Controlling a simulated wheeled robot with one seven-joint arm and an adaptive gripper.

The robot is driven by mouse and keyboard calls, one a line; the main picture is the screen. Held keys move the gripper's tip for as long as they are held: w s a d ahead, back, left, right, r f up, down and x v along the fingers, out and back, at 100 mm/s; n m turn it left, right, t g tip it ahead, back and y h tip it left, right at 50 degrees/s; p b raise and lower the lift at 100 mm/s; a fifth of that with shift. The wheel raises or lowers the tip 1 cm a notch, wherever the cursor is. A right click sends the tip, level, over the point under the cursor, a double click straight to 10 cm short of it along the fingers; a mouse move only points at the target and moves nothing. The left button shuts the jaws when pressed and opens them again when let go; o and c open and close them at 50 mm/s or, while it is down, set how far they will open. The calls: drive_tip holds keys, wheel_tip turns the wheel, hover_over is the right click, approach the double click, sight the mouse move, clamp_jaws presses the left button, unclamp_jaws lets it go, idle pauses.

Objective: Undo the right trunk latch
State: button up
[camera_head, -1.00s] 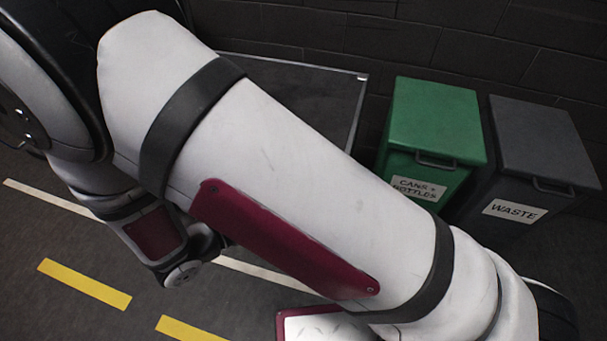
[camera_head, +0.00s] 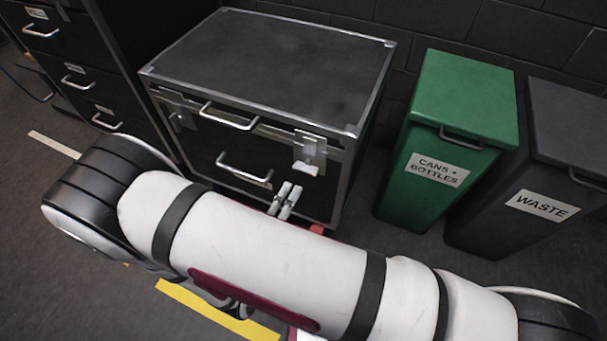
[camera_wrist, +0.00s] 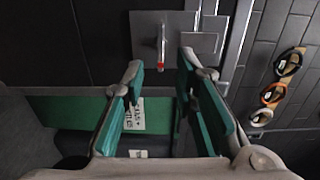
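The trunk (camera_head: 270,60) is a dark case with metal edges, lid down. Its right latch (camera_head: 308,150) is a grey plate with a pale tab at its lower end. The left latch (camera_head: 178,108) is on the same front face. My gripper (camera_head: 286,198) is in front of the trunk, just below and left of the right latch. In the wrist view my gripper (camera_wrist: 161,65) is open and empty, its green-padded fingers apart. The latch plate (camera_wrist: 145,30) is ahead, with a red-tipped lever (camera_wrist: 160,52) appearing between the fingertips. I see no clear contact.
A green bin (camera_head: 465,90) and a grey waste bin (camera_head: 570,115) stand right of the trunk. A dark drawer cabinet (camera_head: 60,60) is at its left. The trunk front has two handles, one on the lid (camera_head: 228,117) and one lower (camera_head: 243,170).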

sight(306, 167)
drive_tip(key=b+x, duration=0.1)
drive_tip(key=x, duration=0.6)
drive_tip(key=shift+w, duration=0.4)
drive_tip(key=shift+d, duration=0.1)
clamp_jaws()
